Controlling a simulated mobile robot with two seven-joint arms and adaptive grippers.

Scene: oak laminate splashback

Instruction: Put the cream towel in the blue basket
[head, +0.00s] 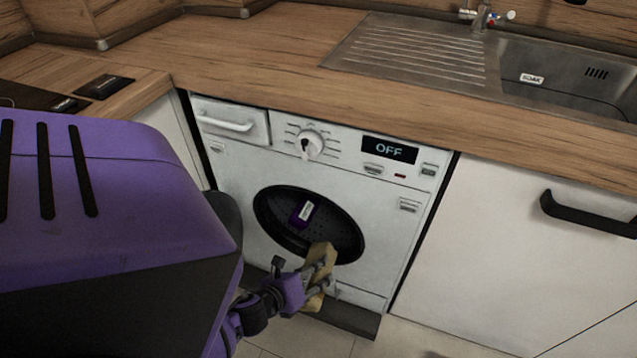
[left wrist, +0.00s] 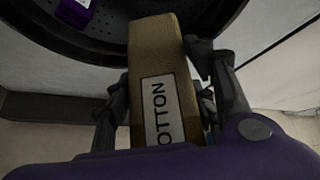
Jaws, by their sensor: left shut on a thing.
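The cream towel (head: 321,256) is a tan folded block. It is at the lower edge of the washing machine's open drum (head: 345,232). My left gripper (head: 318,283) is shut on it. In the left wrist view the towel (left wrist: 158,65) stands between the two fingers of the left gripper (left wrist: 160,95), with a white label reading "OTTON". Its far end overlaps the dark drum opening in the picture. The blue basket is not in either view. My right gripper is not in view.
A purple item (head: 304,212) with a white label lies inside the drum; it also shows in the left wrist view (left wrist: 78,14). The wooden worktop (head: 245,60) overhangs the machine. A black cupboard handle (head: 585,213) juts out at right.

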